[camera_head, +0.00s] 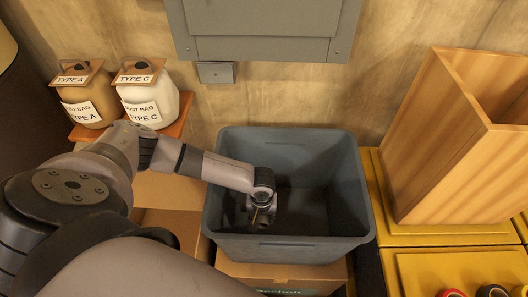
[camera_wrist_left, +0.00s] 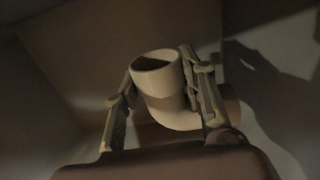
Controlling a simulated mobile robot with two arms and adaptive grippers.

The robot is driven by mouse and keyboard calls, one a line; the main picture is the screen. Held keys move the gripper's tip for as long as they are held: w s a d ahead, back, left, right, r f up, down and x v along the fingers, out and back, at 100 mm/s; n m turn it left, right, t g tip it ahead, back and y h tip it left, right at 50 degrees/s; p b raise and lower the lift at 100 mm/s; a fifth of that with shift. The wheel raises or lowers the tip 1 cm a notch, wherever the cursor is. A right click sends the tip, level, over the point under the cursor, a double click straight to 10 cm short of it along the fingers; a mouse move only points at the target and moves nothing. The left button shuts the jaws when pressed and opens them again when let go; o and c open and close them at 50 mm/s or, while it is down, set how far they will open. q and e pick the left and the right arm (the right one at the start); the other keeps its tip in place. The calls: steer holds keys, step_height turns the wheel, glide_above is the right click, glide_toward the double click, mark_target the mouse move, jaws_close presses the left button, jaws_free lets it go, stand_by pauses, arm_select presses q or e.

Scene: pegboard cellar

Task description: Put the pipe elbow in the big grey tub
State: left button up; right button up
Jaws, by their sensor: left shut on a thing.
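The big grey tub (camera_head: 290,247) stands in the middle of the head view, open at the top, on a cardboard box. My left arm reaches in from the left over the tub's left rim. My left gripper (camera_head: 262,214) is inside the tub opening. In the left wrist view my left gripper (camera_wrist_left: 165,105) is shut on the pipe elbow (camera_wrist_left: 157,78), a pale bent pipe with its round open end facing up. The elbow is hard to make out in the head view. My right gripper is not in view.
Two dust bag jugs, brown (camera_head: 88,98) and white (camera_head: 150,97), stand on a shelf at the left. A grey wall panel (camera_head: 265,30) is behind the tub. A tall wooden box (camera_head: 440,150) stands at the right on a yellow surface (camera_head: 400,235).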

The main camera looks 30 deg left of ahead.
arm_select(q)
glide_above(262, 231)
steer(key=f, duration=0.4)
steer(key=s+f+b, duration=0.1)
steer(key=f, duration=0.2)
steer(key=shift+d+f, duration=0.1)
steer(key=shift+d, duration=0.3)
steer(key=shift+f+b, duration=0.3)
steer(key=shift+f, duration=1.45)
steer(key=shift+f, duration=0.2)
steer(key=o, duration=1.2)
steer(key=shift+c, duration=0.2)
steer(key=shift+r, duration=0.1)
